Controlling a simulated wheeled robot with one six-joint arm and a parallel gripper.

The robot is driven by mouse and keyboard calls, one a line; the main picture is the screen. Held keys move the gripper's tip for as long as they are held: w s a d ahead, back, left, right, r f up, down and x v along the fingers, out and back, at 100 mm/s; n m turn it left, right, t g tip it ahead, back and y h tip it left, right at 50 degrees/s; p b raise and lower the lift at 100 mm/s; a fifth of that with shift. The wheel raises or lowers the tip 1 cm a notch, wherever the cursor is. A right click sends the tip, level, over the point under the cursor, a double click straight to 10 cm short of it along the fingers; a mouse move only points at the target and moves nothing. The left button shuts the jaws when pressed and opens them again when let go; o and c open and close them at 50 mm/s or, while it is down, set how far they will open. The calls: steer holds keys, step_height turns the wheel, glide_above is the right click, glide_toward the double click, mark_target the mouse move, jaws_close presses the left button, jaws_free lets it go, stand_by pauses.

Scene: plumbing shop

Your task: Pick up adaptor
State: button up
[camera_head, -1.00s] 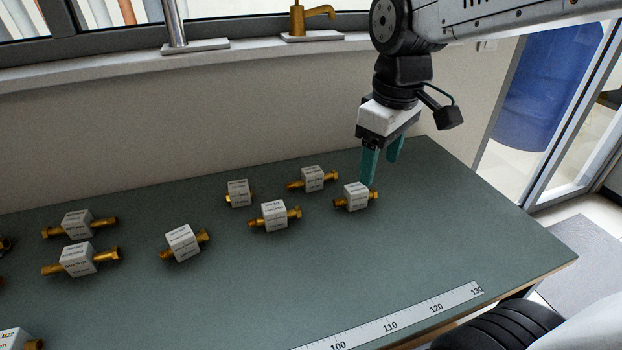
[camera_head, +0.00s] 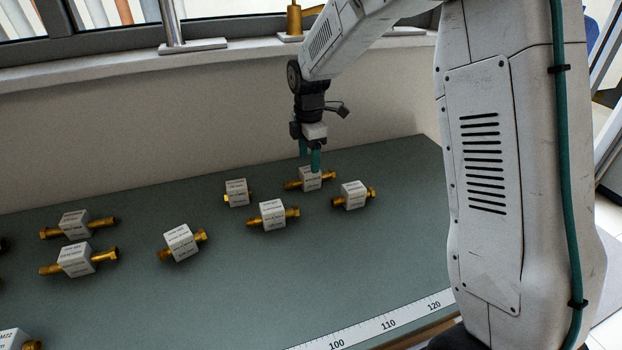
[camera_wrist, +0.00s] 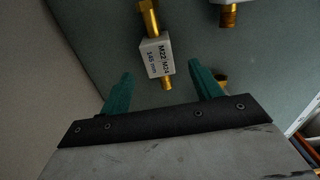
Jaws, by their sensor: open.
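My gripper (camera_head: 309,158) is open, its teal fingers pointing down at the back of the table. It is over or just behind a brass adaptor (camera_head: 292,185) with a white label block. In the wrist view this adaptor (camera_wrist: 149,20) lies ahead of and partly between the open fingers (camera_wrist: 157,84); its label reads M22/M24, 145 mm. Nothing is held. Another labelled adaptor (camera_head: 353,196) lies close by to the right. More stand to the left: one at the back (camera_head: 237,193), one in the middle (camera_head: 273,214) and one nearer (camera_head: 182,243). Most labels are too small to read.
Two more adaptors (camera_head: 74,225) (camera_head: 76,260) lie at left, with others cut off at the left edge. A ruler strip (camera_head: 388,324) runs along the table's front edge. The wall and window sill (camera_head: 230,62) bound the back. The green tabletop (camera_head: 300,275) is clear in front.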

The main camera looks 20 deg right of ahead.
mark_target(310, 175)
steer(key=f, duration=0.7)
steer(key=shift+w+d, duration=0.1)
steer(key=shift+d, duration=0.15)
steer(key=shift+r, duration=0.1)
steer(key=c, duration=1.2)
